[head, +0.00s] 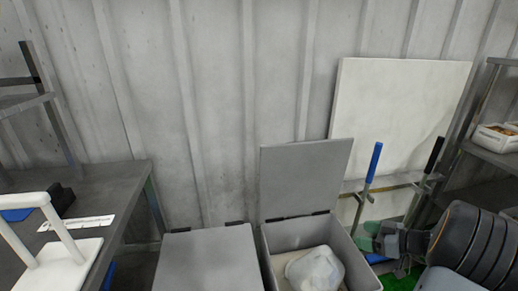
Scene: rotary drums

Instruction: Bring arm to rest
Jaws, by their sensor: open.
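My gripper (364,237) is at the lower right in the head view. Its greenish fingers point left, just beyond the right edge of the open grey box (354,262), and they look open and empty. My dark arm with thin orange rings comes in from the right edge behind it. Whether the fingers touch the box or the lever beside them cannot be told.
The box's lid (304,178) stands up; a white lumpy thing (316,270) lies inside. A closed grey box (208,260) stands left. Blue-handled (375,162) and black-handled (435,154) levers rise behind my gripper. A table (110,180) is left, shelves (485,150) right.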

